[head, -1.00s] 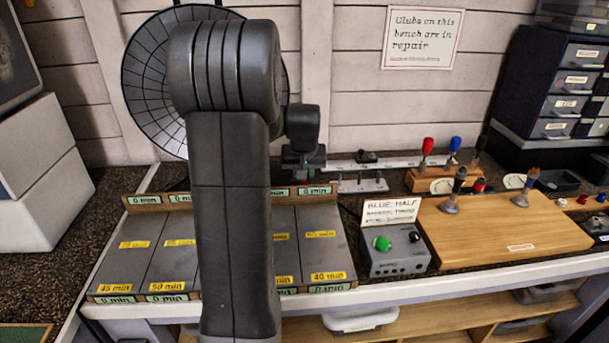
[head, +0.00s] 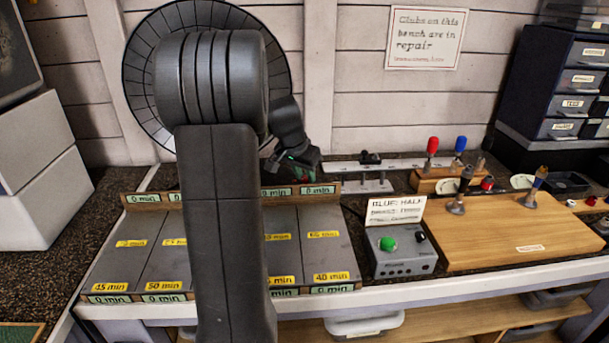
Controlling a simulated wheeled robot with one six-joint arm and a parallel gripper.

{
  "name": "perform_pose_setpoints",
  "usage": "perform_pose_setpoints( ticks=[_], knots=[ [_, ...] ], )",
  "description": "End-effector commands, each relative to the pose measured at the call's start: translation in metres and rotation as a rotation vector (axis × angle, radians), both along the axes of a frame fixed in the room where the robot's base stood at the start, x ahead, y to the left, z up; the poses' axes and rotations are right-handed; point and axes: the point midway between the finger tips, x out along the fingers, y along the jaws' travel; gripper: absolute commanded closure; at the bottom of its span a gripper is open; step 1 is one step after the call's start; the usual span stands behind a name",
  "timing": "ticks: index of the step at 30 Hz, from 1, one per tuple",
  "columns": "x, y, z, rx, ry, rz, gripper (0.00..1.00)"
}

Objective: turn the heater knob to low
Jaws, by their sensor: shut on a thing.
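A round heater (head: 150,75) with a dark wire-grid face stands against the back wall. My own arm covers its middle and most of its lower part. My gripper (head: 290,165) is at the heater's lower right, just behind the slotted rack, and is tilted. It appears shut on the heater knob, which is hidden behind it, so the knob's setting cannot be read.
A slotted rack (head: 333,253) with minute labels lies in front. Right of it stands a grey box (head: 405,263) with a green button and dark knob, then a wooden board (head: 500,235) with upright pieces.

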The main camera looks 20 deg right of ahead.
Motion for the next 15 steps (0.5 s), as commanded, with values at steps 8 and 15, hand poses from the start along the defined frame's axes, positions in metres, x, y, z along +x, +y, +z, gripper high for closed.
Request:
perform_pose_setpoints(
  ticks=[8, 15],
  knots=[
    [0.0004, 0.0002, 0.0008, 0.000, -0.001, -0.004, 0.96],
    [0.0003, 0.0001, 0.0007, 0.000, 0.000, -0.004, 0.52]
  ],
)
